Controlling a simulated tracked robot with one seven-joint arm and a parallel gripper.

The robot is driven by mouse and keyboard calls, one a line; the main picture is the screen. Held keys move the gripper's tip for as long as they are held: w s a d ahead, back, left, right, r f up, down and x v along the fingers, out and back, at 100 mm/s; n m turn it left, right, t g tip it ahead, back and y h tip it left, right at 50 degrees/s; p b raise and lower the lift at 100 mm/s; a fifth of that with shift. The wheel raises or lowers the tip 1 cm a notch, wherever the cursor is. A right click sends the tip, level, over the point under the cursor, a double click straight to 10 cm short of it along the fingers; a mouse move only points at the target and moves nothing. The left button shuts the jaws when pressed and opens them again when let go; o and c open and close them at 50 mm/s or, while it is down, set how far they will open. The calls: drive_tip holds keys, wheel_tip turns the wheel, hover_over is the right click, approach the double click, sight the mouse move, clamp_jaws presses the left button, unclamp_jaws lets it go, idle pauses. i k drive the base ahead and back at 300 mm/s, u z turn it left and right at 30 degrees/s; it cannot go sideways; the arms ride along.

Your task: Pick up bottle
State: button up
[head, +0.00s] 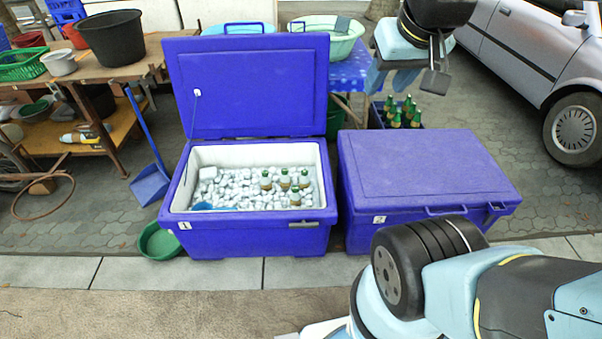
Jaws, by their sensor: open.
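Several brown bottles with green tops (285,181) stand among ice in the open blue cooler (243,236), toward its right side. More green-topped bottles (397,116) stand in a dark crate (376,114) behind the closed cooler. My gripper (437,82) hangs at the upper right, in front of the blue-covered table and above the crate in the picture. It is open, and no bottle shows between its fingers. It is well apart from the bottles in the ice. The lower parts of those bottles are hidden by ice.
The raised lid (247,88) stands behind the open cooler. A closed blue cooler (428,178) stands to its right. A green basin (158,242) and blue dustpan (150,187) lie left. A cluttered wooden bench (100,77) is at left, a silver car (530,50) at right.

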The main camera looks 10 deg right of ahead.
sight(304, 179)
drive_tip(key=i, duration=0.9)
drive_tip(key=u, duration=0.05)
